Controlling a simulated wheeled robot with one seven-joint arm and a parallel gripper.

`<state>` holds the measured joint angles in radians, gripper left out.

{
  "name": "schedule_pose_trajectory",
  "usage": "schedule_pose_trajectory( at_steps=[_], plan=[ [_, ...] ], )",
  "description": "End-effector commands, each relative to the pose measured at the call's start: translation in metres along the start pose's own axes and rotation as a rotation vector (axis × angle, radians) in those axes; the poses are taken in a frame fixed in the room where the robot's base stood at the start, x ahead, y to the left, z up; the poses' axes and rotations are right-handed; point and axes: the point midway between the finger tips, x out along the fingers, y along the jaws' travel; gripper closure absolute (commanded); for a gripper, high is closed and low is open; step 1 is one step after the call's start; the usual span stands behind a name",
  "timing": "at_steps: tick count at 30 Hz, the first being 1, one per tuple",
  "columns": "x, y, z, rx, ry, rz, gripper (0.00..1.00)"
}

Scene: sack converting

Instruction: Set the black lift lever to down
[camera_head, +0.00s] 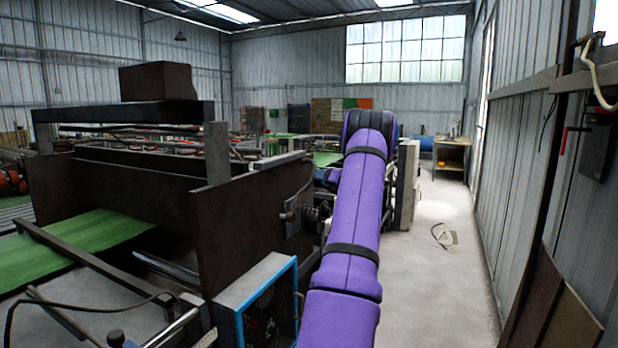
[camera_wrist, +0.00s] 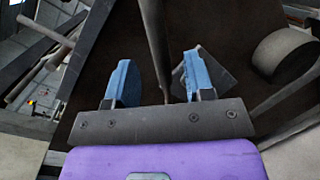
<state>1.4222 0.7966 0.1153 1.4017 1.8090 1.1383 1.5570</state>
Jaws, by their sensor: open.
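In the wrist view my gripper (camera_wrist: 157,64) is open, with its two blue-padded fingers apart. A dark slim rod (camera_wrist: 152,25) runs down the picture between the fingers, in front of or against a dark brown panel. It may be the black lift lever, but I cannot tell for sure. I see no clear contact between the fingers and the rod. In the head view my purple arm reaches forward along the right side of the machine and hides my gripper. No lift lever can be made out clearly there.
The dark machine frame (camera_head: 255,215) with green sheet (camera_head: 75,252) fills the left. A blue-edged box (camera_head: 255,290) stands close to my arm. Clear floor (camera_head: 440,280) lies at right, with a loose item (camera_head: 443,237) on it. In the wrist view a dark roller (camera_wrist: 287,52) is at right.

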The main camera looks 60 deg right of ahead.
Motion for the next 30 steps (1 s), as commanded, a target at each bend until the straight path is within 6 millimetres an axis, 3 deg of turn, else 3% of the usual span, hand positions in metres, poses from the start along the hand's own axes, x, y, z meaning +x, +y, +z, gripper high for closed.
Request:
schedule_pose_trajectory(
  at_steps=[6, 12, 25, 30],
  plan=[
    [0.04, 0.0, -0.001, -0.002, 0.003, 0.001, 0.52],
    [0.063, 0.0, -0.001, -0.001, 0.002, 0.0, 0.52],
    [0.071, 0.0, 0.0, -0.001, 0.001, -0.001, 0.52],
    [0.071, 0.0, 0.0, -0.001, 0.001, -0.001, 0.91]
  ],
)
